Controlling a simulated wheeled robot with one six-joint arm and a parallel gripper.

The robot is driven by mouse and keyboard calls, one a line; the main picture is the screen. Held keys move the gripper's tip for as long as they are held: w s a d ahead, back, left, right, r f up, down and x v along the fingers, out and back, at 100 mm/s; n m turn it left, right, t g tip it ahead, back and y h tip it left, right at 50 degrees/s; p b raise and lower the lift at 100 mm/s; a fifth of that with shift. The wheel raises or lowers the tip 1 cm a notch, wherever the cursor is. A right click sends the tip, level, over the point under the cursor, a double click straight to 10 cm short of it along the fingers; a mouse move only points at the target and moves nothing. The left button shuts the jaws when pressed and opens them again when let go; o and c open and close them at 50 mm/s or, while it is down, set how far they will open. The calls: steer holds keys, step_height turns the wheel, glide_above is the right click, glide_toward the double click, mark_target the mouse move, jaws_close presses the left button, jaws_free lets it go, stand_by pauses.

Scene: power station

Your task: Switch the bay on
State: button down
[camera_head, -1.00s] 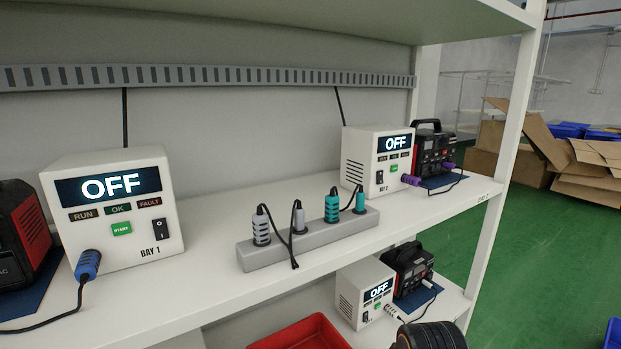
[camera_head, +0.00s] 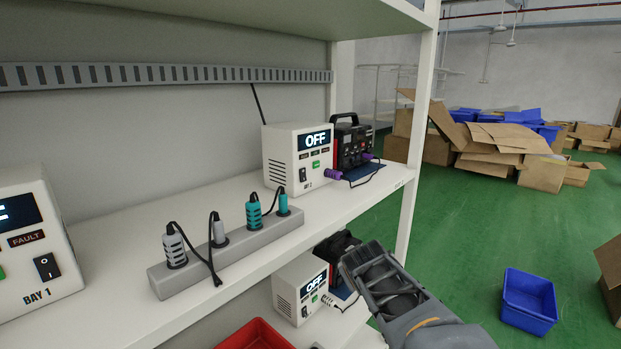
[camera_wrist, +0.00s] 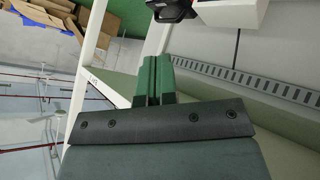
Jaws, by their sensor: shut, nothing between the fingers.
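The Bay 1 unit (camera_head: 40,290) is a white box cut off at the left edge, with a rocker switch (camera_head: 47,266) and a FAULT label. Only the end of its screen shows. The Bay 2 unit (camera_head: 276,163) stands farther along the shelf, its screen reading OFF, with a black switch and a green button. A third unit (camera_head: 286,297) on the lower shelf also reads OFF. My gripper (camera_wrist: 153,72) is shut and empty in the wrist view, its green fingers together, touching nothing visible. In the head view my arm is at the lower right, in front of the lower shelf.
A grey power strip (camera_head: 230,250) with several plugs lies on the upper shelf (camera_head: 210,318). A black power pack (camera_head: 350,145) is beside Bay 2. A shelf post (camera_head: 420,130) stands right of it. A red bin (camera_head: 258,335) is below. Green floor is open at right, with a blue bin (camera_head: 528,302).

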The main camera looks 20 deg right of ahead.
mark_target(304, 180)
steer(key=w+d+r+n+t, duration=0.4)
steer(key=r, duration=0.3)
steer(key=w+d+r+n+t, duration=0.3)
steer(key=d+r+n+t, duration=0.1)
steer(key=r, duration=0.3)
steer(key=a+r+n+y, duration=0.1)
steer(key=a+n+y, duration=0.2)
steer(key=n+y, duration=0.3)
steer(key=a+r+n+g+y, duration=0.1)
steer(key=a+n+y, duration=0.3)
steer(key=n, duration=0.5)
steer(key=r+y+p, duration=0.1)
steer(key=y, duration=0.1)
steer(key=shift+r+y, duration=0.2)
steer(key=shift+y, duration=0.1)
steer(key=p+x, duration=0.3)
steer(key=x, duration=1.1)
steer(key=shift+d, duration=0.1)
